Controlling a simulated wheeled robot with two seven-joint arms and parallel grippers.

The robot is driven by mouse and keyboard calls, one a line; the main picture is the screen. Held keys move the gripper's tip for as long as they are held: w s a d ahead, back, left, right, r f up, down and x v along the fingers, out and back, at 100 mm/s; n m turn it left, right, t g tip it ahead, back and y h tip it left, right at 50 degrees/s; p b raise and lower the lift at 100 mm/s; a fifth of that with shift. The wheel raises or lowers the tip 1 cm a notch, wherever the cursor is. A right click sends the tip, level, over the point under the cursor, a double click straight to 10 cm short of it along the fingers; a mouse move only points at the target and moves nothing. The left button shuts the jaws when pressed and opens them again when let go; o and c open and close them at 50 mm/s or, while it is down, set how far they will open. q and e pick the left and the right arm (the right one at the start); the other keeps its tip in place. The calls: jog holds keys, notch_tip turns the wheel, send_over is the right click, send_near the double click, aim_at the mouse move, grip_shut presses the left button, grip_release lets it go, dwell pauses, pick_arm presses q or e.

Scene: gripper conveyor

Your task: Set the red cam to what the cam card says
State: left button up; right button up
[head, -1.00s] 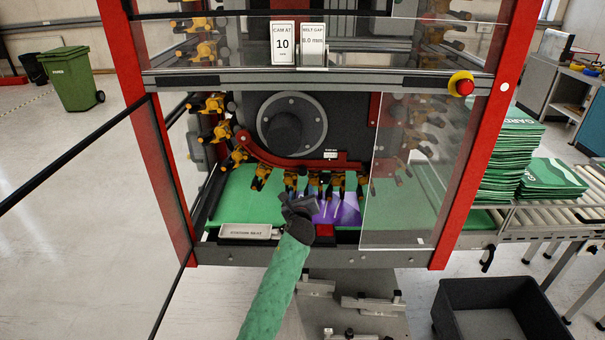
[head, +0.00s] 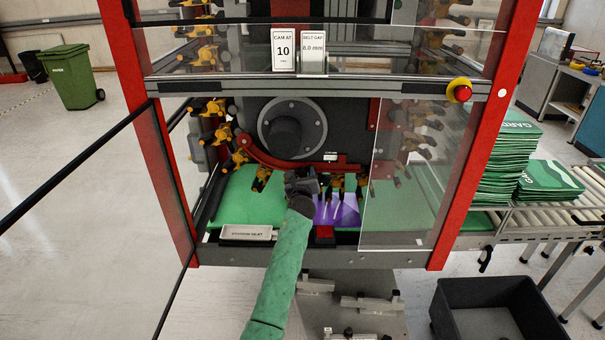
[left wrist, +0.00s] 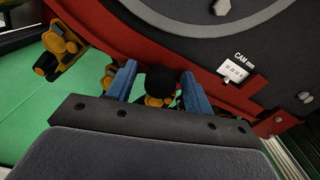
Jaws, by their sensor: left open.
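The red cam (head: 258,155) is a curved red rail under the dark round hub in the machine; it also shows in the left wrist view (left wrist: 110,52). A small white scale label (head: 330,157) sits on it, marked "CAM mm" in the wrist view (left wrist: 233,70). The cam card (head: 283,47) on the clear upper panel reads "CAM AT 10". My left gripper (head: 300,174) is just below the cam. In the wrist view its blue fingers (left wrist: 156,88) are open on either side of a round black knob (left wrist: 160,79). Contact cannot be told. My right gripper is not in view.
A second card (head: 313,50) reads "BELT GAP 8.0 mm". Yellow-orange grippers (head: 261,177) hang along the cam. A clear guard (head: 408,190) covers the right part of the opening.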

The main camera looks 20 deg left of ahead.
pick_arm(q)
grip_shut()
jog(key=shift+w+d, duration=0.1)
jog(key=shift+d, duration=0.4)
jog(key=shift+c, duration=1.5)
grip_release()
jog(key=o, duration=0.3)
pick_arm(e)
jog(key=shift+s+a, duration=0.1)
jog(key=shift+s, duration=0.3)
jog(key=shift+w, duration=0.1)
